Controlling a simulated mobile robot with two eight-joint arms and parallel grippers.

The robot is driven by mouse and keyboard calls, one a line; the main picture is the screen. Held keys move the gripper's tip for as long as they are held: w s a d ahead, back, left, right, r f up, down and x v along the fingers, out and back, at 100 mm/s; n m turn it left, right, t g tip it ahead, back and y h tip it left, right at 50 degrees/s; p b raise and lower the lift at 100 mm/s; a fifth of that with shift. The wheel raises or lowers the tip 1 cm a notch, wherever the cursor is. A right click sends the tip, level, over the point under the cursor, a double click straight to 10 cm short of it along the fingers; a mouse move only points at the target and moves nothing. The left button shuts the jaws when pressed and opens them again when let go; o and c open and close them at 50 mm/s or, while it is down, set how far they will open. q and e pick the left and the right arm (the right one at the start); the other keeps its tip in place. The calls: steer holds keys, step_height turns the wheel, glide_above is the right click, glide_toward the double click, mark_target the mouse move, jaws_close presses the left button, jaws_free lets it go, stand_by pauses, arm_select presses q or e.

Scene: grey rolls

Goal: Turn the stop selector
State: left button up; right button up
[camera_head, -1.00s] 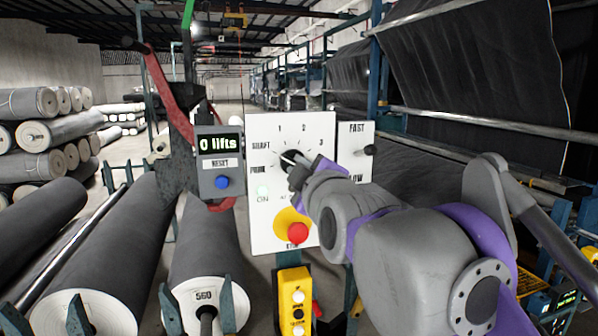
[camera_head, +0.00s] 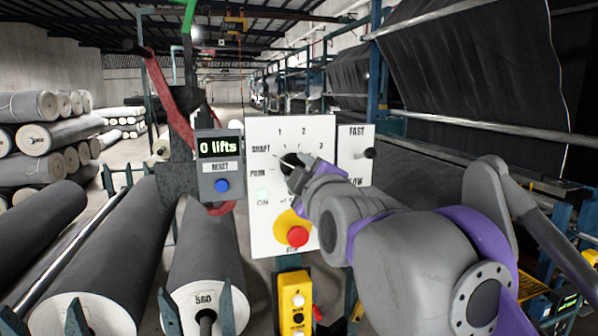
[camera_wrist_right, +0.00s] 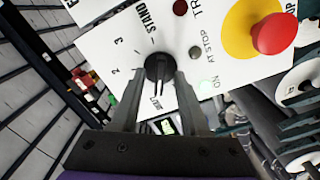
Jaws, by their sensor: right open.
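The stop selector is a round black knob (camera_wrist_right: 159,67) on a white control panel (camera_head: 262,225) with printed positions such as 1, 2, 3 and SHAFT. In the head view the selector (camera_head: 289,163) is mostly hidden by my right gripper (camera_head: 296,170). In the right wrist view my right gripper (camera_wrist_right: 160,84) is open, with one finger on each side of the knob's near part. I cannot tell whether the fingers touch it. The knob's pointer setting is not clear. My left gripper is not in view.
A red stop button (camera_head: 298,236) on a yellow disc sits below the selector. A grey counter box (camera_head: 215,180) reading 0 lifts, with a blue reset button (camera_head: 222,186), is at left. A FAST switch panel (camera_head: 355,140) is at right. A yellow button box (camera_head: 294,297) hangs below.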

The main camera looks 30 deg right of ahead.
steer(key=b+v, duration=0.1)
steer(key=v, duration=1)
steer(key=shift+w+f, duration=0.15)
